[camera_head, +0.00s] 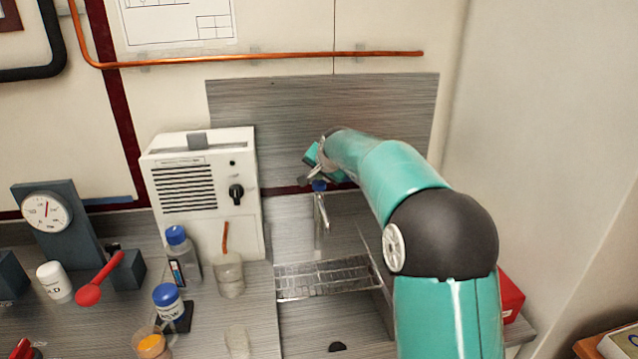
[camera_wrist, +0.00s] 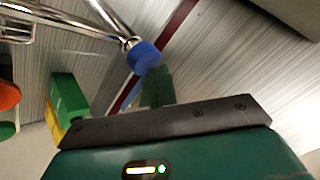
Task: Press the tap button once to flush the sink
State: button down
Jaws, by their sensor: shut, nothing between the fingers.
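The tap (camera_head: 321,212) is a slim chrome spout over the sink, with a blue button (camera_head: 319,186) on top. In the wrist view the blue button (camera_wrist: 144,57) sits on the end of the chrome tap (camera_wrist: 113,22), just beyond my gripper's edge. My gripper (camera_head: 312,179) is shut and empty, right by the button at the end of my teal arm. I cannot tell whether it touches the button. The fingertips are not clear in the wrist view. The sink basin (camera_head: 318,318) is partly covered by a wire rack (camera_head: 325,278).
A white vented box (camera_head: 203,190) with a black knob stands left of the tap. A bottle (camera_head: 183,255), a beaker (camera_head: 229,275) and a dial gauge (camera_head: 46,212) stand further left. A red box (camera_head: 510,295) sits right of my arm. A copper pipe (camera_head: 255,57) crosses the wall above.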

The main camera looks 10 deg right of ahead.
aim_at(320, 184)
jog(key=shift+f, duration=1)
dwell(0.9)
jog(key=shift+r, duration=1.4)
jog(key=shift+r, duration=0.1)
jog(key=shift+r, duration=2.45)
jog(key=shift+s, duration=0.1)
